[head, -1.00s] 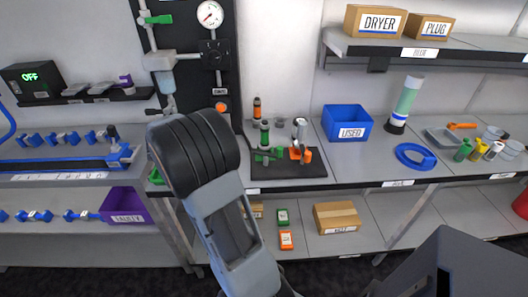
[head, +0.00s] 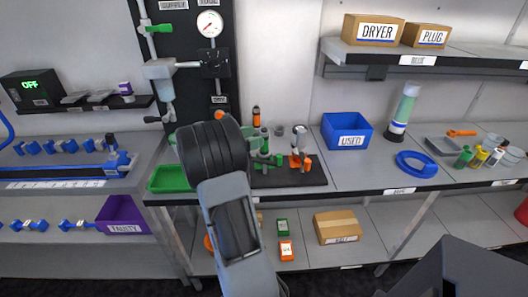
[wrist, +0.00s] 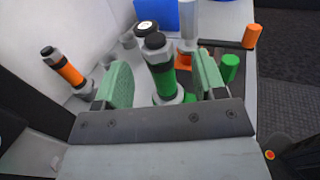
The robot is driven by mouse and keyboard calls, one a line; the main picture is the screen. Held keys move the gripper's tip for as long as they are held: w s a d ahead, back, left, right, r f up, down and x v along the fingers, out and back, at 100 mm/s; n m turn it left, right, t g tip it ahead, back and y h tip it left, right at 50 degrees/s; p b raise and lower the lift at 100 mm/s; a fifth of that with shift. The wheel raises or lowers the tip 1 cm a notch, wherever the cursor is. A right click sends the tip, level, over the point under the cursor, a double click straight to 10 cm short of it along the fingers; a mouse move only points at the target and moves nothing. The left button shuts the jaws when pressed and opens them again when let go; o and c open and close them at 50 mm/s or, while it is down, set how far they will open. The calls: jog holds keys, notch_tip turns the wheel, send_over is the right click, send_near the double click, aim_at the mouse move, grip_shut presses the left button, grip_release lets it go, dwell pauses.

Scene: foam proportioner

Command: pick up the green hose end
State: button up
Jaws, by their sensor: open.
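A green hose end (wrist: 165,82) with a black top and grey collars stands upright between my jaws in the wrist view. It also shows in the head view (head: 264,142), just right of my arm. My gripper (wrist: 161,63) is open, with one green finger pad on each side of the hose end. I see gaps beside it, so it does not look gripped. My arm hides most of the gripper in the head view.
An orange-banded fitting (wrist: 68,72) stands left of my jaws. A short green cylinder (wrist: 230,67) is close outside the right finger, and an orange cylinder (wrist: 251,36) lies beyond. A blue bin (head: 347,130) and a green tray (head: 170,178) flank the black mat (head: 290,178).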

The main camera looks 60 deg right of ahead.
aim_at(265, 131)
jog(key=shift+x, duration=2.25)
jog(key=shift+w, duration=0.1)
jog(key=shift+c, duration=0.3)
grip_shut()
